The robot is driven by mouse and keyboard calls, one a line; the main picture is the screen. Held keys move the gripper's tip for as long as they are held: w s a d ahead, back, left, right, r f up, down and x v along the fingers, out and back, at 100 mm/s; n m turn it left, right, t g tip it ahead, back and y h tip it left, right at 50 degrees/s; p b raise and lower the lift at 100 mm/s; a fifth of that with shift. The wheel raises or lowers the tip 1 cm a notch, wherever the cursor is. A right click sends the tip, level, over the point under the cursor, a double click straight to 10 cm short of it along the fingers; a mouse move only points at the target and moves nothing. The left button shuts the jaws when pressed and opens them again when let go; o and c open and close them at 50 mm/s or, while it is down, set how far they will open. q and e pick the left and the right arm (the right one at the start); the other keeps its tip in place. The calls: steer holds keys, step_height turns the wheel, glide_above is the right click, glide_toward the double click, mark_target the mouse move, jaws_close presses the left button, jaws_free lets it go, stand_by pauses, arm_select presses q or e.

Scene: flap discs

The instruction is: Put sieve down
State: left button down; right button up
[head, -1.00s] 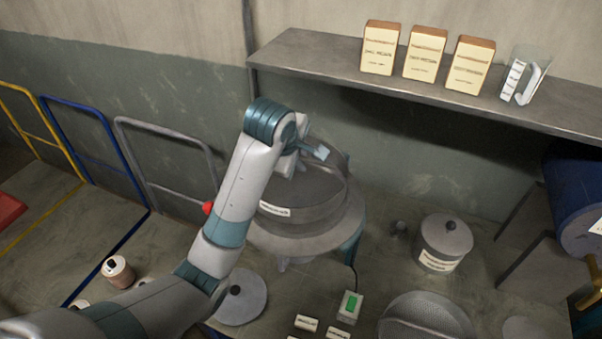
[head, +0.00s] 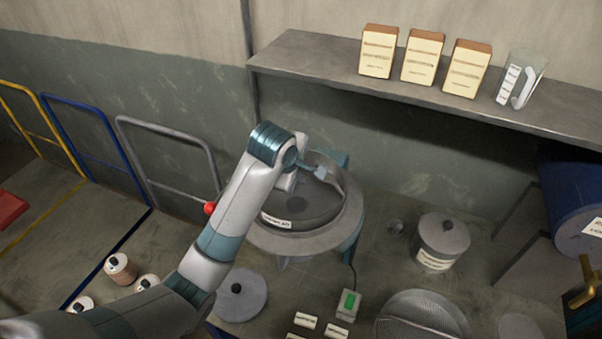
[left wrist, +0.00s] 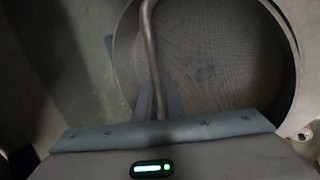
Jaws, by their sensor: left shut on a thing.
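The sieve is a round grey metal pan with a white label (head: 277,221) on its front wall. It sits within the upper ring of a round grey machine (head: 350,226) with teal supports. I cannot tell whether its bottom rests on the machine. My left gripper (head: 322,173) is at the sieve's back right and shut on its handle. The left wrist view shows the sieve's mesh (left wrist: 225,60) inside a round wall, and the bent handle rod (left wrist: 152,55) running between my fingers.
A lidded pot (head: 441,243) stands right of the machine. Another round mesh pan (head: 422,312) lies at the front. A shelf (head: 320,72) with boxes and a jug (head: 521,80) runs behind.

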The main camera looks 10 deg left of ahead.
arm_select(q)
steer(key=c, duration=1.9)
jaws_free()
steer(key=shift+o, duration=0.2)
steer(key=shift+s, duration=0.1)
steer(key=shift+r, duration=0.1)
steer(key=shift+s+r, duration=0.15)
steer(key=shift+r, duration=0.15)
steer(key=b+v, duration=0.2)
steer(key=v, duration=0.2)
steer(key=p+v, duration=0.2)
steer(key=v, duration=0.5)
steer(key=shift+a, duration=0.15)
